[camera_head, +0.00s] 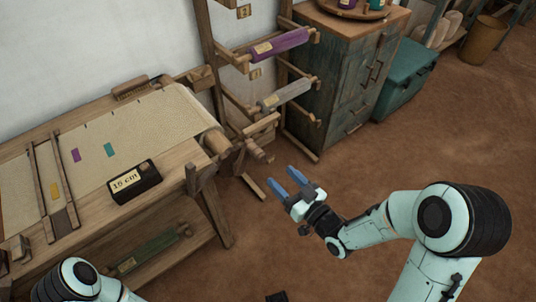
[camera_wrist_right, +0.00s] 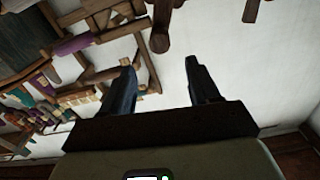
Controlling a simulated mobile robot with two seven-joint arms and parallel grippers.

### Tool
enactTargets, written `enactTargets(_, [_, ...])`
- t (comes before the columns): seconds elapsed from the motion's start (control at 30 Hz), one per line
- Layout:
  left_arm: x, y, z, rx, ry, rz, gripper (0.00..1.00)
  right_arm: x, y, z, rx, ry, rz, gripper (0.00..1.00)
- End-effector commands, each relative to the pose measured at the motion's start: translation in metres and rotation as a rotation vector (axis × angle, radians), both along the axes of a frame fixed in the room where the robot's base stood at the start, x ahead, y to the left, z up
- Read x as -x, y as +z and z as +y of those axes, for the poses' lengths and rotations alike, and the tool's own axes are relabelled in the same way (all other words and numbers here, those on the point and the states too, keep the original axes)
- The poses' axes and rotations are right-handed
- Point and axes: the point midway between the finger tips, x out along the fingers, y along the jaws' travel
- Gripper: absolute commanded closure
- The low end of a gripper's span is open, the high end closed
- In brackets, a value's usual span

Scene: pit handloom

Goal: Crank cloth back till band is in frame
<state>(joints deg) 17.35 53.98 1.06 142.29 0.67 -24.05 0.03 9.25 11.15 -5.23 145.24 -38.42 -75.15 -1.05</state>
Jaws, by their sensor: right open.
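The pale cloth (camera_head: 140,128) lies along the loom bench and wraps onto a roller (camera_head: 213,139) at its right end. Purple, teal and yellow patches show on it. A wooden frame of two slats (camera_head: 63,170) lies across the cloth at the left, with the yellow patch between its slats. A wooden crank (camera_head: 255,150) sticks out by the roller. My right gripper (camera_head: 284,177) is open and empty, to the right of and below the crank, apart from it. Its fingers also show spread in the right wrist view (camera_wrist_right: 160,85). My left gripper is out of view.
A black block marked "15 cm" (camera_head: 135,181) sits on the bench's front part. A rack with purple and grey rolls (camera_head: 278,42) stands behind the crank. A blue-green cabinet (camera_head: 345,80) and chest (camera_head: 405,82) stand at the back. The brown floor on the right is clear.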

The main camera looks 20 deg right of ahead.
Motion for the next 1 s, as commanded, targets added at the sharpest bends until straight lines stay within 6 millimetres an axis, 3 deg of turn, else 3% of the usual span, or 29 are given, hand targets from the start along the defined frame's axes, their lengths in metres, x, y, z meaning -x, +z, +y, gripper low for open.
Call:
enactTargets(0.17, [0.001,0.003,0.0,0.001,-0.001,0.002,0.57,-0.023,0.001,0.01,-0.001,0.005,-0.001,0.39])
enactTargets(0.6, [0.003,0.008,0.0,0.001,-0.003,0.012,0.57,-0.104,0.0,0.039,-0.001,0.001,0.001,0.39])
enactTargets(0.8, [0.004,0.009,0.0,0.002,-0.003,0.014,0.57,-0.12,0.0,0.044,-0.001,0.0,0.003,0.39])
enactTargets(1.0, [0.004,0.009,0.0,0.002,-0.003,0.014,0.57,-0.123,0.0,0.045,-0.001,-0.001,0.004,0.39])
